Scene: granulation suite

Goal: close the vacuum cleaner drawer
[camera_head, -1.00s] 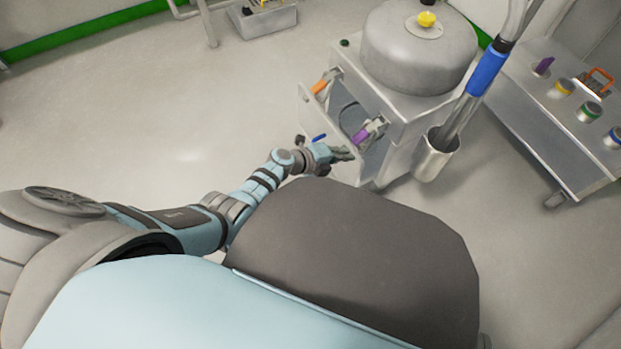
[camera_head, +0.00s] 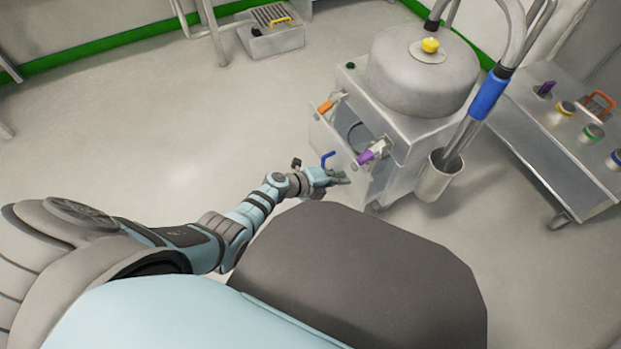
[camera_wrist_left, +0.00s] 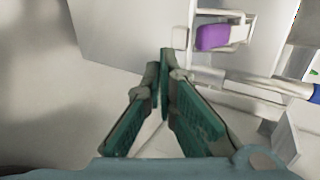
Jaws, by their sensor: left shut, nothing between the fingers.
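The vacuum cleaner (camera_head: 420,75) is a grey steel unit with a domed top and yellow knob. Its drawer (camera_head: 342,140) stands open on the left side, with a gap behind its front panel and a blue handle (camera_head: 328,160) on it. An orange latch (camera_head: 325,107) and a purple latch (camera_head: 366,157) show beside the opening. My left gripper (camera_head: 343,178) is shut and empty, low by the drawer front; I cannot tell whether it touches. The left wrist view shows the closed fingertips (camera_wrist_left: 165,62) near a pale panel and the purple latch (camera_wrist_left: 213,37). My right gripper is not in view.
A steel cup (camera_head: 438,178) with a blue-gripped wand (camera_head: 488,95) hangs at the unit's right corner. A cart (camera_head: 545,150) with coloured-lidded items stands further right. A grey box (camera_head: 270,40) sits at the back. The floor left of the drawer is clear.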

